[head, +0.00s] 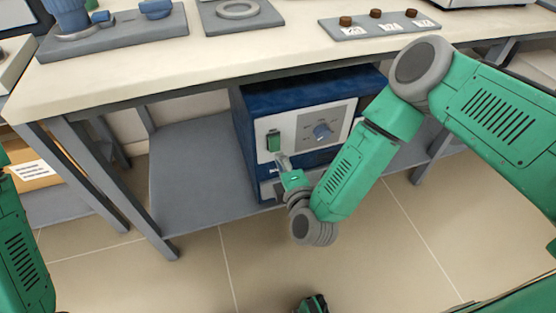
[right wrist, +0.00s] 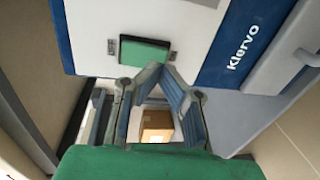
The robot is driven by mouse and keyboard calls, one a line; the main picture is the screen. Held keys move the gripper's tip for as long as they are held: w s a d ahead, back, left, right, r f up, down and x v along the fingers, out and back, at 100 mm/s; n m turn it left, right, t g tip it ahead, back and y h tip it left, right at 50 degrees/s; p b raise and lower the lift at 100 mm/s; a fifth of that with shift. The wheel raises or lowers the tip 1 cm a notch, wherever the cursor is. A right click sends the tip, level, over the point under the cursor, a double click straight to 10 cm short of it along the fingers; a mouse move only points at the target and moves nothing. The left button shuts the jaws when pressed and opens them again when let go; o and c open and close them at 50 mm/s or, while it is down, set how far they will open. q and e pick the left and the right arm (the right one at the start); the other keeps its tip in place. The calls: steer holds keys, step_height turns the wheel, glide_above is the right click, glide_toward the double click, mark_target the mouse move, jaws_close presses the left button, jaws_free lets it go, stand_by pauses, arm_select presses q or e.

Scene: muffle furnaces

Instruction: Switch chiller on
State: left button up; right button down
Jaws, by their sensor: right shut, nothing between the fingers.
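The chiller (head: 290,88) is a blue box with a light front panel, standing on the grey shelf under the bench. In the right wrist view, the fingertips (right wrist: 158,70) meet close to the lower edge of the green switch (right wrist: 145,52). I cannot tell whether they touch it. My left arm shows at the left edge; its gripper is out of view.
The bench (head: 270,49) overhangs the chiller. On it are a grey panel with several brown knobs (head: 376,14) and a plate with a ring (head: 238,9). The shelf (head: 195,170) is bare left of the chiller. A cardboard box (head: 32,172) stands at the left.

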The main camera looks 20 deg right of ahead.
steer(key=shift+w+f+b, duration=0.15)
steer(key=shift+w+b, duration=0.2)
steer(key=shift+w, duration=0.8)
steer(key=p, duration=0.4)
steer(key=shift+w+a+f+p, duration=0.1)
steer(key=shift+w+a+p, duration=0.15)
steer(key=shift+p, duration=0.1)
steer(key=shift+d+f+b, duration=0.2)
steer(key=shift+f+b, duration=0.15)
steer(key=shift+f, duration=0.05)
steer(key=shift+s, duration=0.1)
